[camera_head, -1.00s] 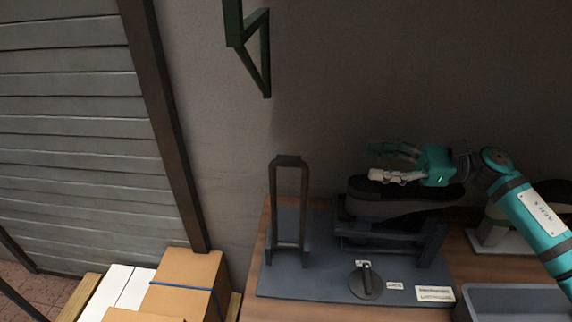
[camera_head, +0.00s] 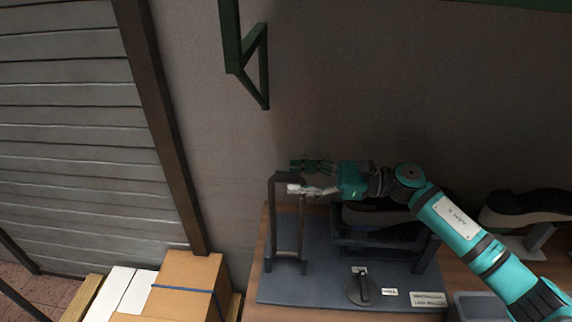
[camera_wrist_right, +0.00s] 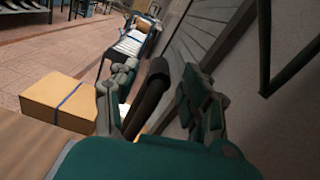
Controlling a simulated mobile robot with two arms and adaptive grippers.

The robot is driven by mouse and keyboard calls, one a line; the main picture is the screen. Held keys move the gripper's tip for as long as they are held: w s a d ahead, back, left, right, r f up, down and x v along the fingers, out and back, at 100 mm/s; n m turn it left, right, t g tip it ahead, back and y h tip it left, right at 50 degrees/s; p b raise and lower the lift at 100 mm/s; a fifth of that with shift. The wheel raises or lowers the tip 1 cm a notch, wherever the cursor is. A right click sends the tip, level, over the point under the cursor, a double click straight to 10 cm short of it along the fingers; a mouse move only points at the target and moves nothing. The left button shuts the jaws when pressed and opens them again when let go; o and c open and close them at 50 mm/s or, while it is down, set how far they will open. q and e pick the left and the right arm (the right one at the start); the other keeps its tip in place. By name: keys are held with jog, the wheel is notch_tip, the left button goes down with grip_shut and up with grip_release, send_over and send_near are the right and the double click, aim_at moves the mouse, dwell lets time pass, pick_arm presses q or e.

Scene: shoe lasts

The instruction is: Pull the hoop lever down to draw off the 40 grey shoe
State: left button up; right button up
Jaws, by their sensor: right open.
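The hoop lever (camera_head: 273,220) is a dark upright hoop on the left of the blue-grey base plate (camera_head: 300,287). My right gripper (camera_head: 305,178) is open at the top right of the hoop, its fingers reaching left. In the right wrist view the dark hoop bar (camera_wrist_right: 152,92) lies between the two open fingers (camera_wrist_right: 160,85); I cannot tell if they touch it. The grey shoe (camera_head: 375,216) sits on the dark stand to the right of the hoop, partly hidden under my right arm. My left gripper is not in view.
A round black knob (camera_head: 362,288) and small labels (camera_head: 428,299) are at the plate's front. Another shoe (camera_head: 525,208) stands on a holder at the right. Cardboard boxes (camera_head: 188,283) are at the left. A green bracket (camera_head: 250,60) hangs on the wall above.

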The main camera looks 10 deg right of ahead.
aim_at(286, 177)
jog(key=shift+w+a+r+p, duration=0.1)
jog(key=shift+a+p, duration=0.1)
jog(key=shift+a, duration=0.4)
jog(key=shift+w+a+p, duration=0.1)
jog(key=shift+a+p, duration=0.05)
jog(key=shift+a, duration=0.4)
jog(key=shift+w+a, duration=0.1)
jog(key=shift+a, duration=0.3)
jog(key=shift+c, duration=0.2)
grip_shut()
